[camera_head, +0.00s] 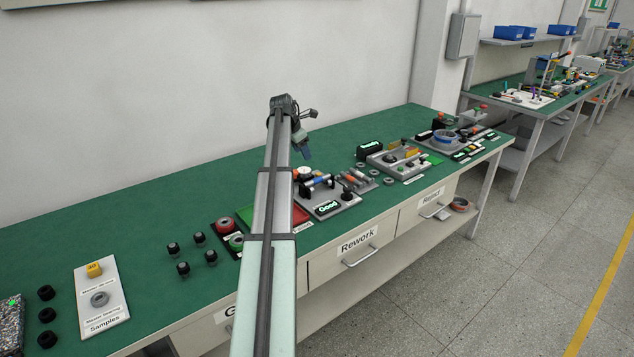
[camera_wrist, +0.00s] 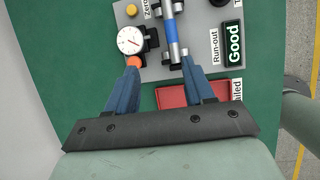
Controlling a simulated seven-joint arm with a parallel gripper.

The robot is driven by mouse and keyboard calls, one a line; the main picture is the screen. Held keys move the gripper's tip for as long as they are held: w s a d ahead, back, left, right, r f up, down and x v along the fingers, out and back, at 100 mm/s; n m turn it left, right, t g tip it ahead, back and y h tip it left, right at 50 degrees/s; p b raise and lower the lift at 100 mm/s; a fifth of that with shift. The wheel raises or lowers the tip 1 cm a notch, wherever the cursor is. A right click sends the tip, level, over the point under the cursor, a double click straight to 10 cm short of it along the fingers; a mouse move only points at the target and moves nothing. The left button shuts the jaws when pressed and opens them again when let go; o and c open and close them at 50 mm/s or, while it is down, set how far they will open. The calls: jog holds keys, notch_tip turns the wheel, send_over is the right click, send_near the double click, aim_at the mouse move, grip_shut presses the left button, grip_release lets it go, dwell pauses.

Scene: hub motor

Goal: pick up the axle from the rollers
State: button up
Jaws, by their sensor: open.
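The axle (camera_wrist: 172,32), a rod with a blue middle and silver ends, lies on the grey run-out fixture (camera_wrist: 205,16). Small light roller-like parts (camera_wrist: 179,7) show beside its far end; contact with them is hard to judge. In the head view the axle (camera_head: 319,182) is small on the fixture, partly cluttered by nearby parts. My gripper (camera_wrist: 160,64) is open and empty, its two blue fingers spread. In the wrist view the axle's near end appears between the fingertips, closer to the right one. In the head view my gripper (camera_head: 306,154) hangs above the bench behind the fixture.
A dial gauge (camera_wrist: 130,40) with an orange knob stands left of the axle, near the left finger. A lit "Good" display (camera_wrist: 234,45) is at the right. A red tray (camera_wrist: 168,98) lies near the fixture. Green bench (camera_wrist: 85,65) is clear at the left.

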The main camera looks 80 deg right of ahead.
jog(key=s, duration=0.2)
send_over(316, 179)
jog(key=a, duration=0.1)
jog(key=f, duration=0.5)
jog(key=w+f, duration=0.1)
jog(key=f, duration=0.2)
jog(key=shift+a, duration=0.2)
jog(key=shift+a+x, duration=0.2)
jog(key=shift+x, duration=2.5)
jog(key=shift+w+f, duration=0.1)
jog(key=shift+w, duration=0.1)
grip_shut()
